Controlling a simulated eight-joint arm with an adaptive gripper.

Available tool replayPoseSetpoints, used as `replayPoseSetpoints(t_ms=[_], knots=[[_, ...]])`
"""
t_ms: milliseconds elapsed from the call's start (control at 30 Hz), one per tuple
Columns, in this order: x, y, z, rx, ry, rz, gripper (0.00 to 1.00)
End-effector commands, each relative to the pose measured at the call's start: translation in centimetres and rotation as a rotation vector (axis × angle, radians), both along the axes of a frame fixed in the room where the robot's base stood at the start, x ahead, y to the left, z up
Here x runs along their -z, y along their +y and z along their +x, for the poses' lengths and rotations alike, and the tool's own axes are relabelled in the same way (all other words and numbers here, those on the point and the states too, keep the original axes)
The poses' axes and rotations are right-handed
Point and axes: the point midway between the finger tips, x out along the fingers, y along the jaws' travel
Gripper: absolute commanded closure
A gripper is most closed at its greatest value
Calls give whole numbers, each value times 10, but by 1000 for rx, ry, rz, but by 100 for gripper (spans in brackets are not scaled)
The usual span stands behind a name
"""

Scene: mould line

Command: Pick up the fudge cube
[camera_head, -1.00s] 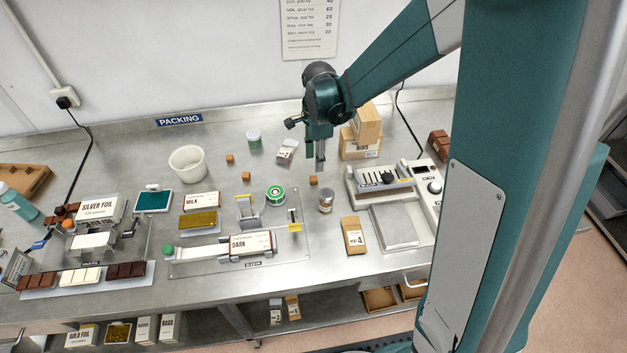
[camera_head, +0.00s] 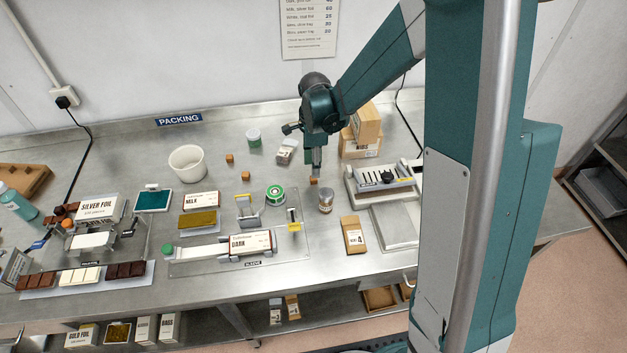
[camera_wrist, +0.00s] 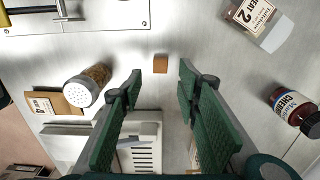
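A small brown fudge cube (camera_head: 314,181) lies on the steel bench beside a shaker jar. It also shows in the wrist view (camera_wrist: 160,63), just beyond the gap between my fingertips. My gripper (camera_head: 313,170) points down close above the cube in the head view. In the wrist view my gripper (camera_wrist: 160,80) is open, its green fingers spread with nothing between the tips. Two similar brown cubes lie further left, one nearer the tub (camera_head: 230,158) and one a little to its right (camera_head: 245,176).
The shaker jar (camera_head: 326,202) stands close to the cube, left of my fingers in the wrist view. A labelled pouch (camera_head: 286,151) and white tub (camera_head: 188,163) stand left. Bench around the cube is mostly clear.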

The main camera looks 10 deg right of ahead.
Motion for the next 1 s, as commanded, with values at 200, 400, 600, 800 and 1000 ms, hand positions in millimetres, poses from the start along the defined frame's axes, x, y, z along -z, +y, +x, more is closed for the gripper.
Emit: replayPoseSetpoints(t_ms=[200,400,600,800,1000], knots=[[9,0,0,0,0,0,67],[8,0,0,0,0,0,67],[11,0,0,0,0,0,67],[25,2,0,0,0,0,67],[45,3,1,0,0,0,67]])
